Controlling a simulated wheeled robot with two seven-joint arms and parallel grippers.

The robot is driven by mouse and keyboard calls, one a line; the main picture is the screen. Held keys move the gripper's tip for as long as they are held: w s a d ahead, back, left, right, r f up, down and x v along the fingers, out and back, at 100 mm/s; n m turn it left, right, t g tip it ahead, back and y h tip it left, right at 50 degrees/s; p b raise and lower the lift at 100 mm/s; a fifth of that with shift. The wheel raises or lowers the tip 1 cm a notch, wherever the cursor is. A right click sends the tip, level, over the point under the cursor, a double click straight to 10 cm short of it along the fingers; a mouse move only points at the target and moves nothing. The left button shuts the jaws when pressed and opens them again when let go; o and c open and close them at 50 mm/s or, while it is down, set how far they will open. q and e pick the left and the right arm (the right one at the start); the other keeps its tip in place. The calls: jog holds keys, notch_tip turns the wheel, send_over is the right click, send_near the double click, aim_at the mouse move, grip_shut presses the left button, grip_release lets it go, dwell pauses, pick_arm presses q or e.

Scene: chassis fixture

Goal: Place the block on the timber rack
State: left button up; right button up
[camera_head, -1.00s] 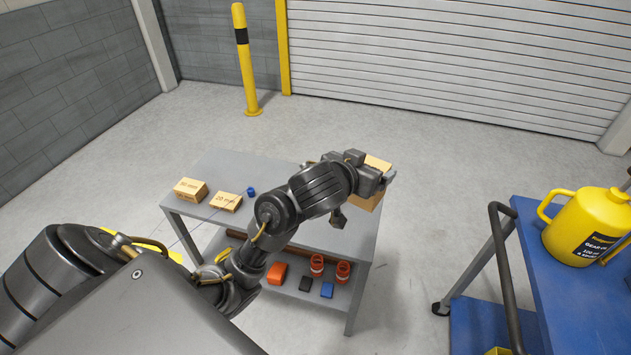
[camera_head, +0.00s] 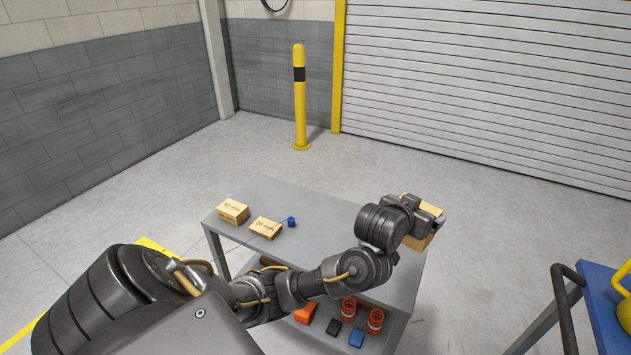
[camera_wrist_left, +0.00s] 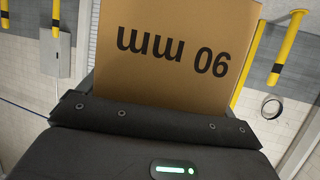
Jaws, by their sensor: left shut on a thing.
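My left gripper (camera_head: 428,218) is shut on a tan block (camera_head: 418,243). It holds the block beyond the right end of a grey table (camera_head: 322,212), in the head view; the gripper hides much of the block. In the left wrist view the block (camera_wrist_left: 175,55) fills the upper middle, with "90 mm" printed upside down, above the dark gripper body (camera_wrist_left: 150,125). I cannot make out a timber rack for certain. My right gripper is not in view.
Two tan blocks, one at the table's left end (camera_head: 233,211) and one marked 20 mm (camera_head: 265,228), sit near a small blue item (camera_head: 291,222). Red cups (camera_head: 375,320) and bins are on the lower shelf. A yellow bollard (camera_head: 300,100) stands behind; a blue cart (camera_head: 605,300) is right.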

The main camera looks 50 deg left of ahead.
pick_arm(q)
jog(key=w+a+f+n+y+b, duration=0.2)
jog(key=a+f+b, duration=0.3)
jog(key=a+f, duration=1.4)
jog(key=shift+w+a+n+g+y, duration=0.3)
jog(key=shift+a+n+y, duration=0.3)
jog(key=shift+a+y, duration=0.25)
jog(key=f, duration=0.3)
jog(key=shift+a+f, duration=0.15)
jog(key=shift+a, duration=0.25)
jog(key=shift+f, duration=0.4)
